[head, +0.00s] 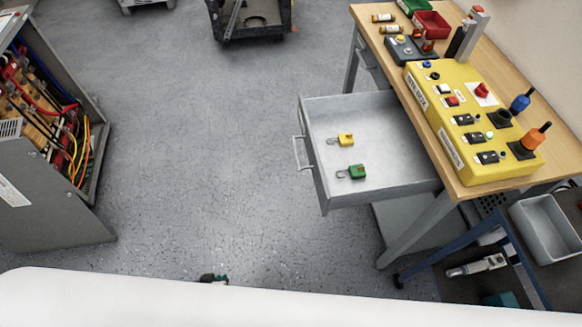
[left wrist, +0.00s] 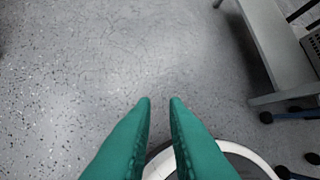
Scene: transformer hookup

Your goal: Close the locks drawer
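The locks drawer (head: 384,176) is a grey metal drawer under the wooden workbench, pulled out toward the left. Its handle (head: 302,152) is on its left-facing front. Inside lie a yellow padlock (head: 345,140) and a green padlock (head: 355,171). My right gripper is out of view.
The workbench (head: 470,187) carries a yellow control box (head: 470,120) and small bins. A blue-framed cart (head: 470,245) with a grey tray (head: 545,230) stands at the lower right. An open wired cabinet (head: 50,200) is at the left. The floor between is clear.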

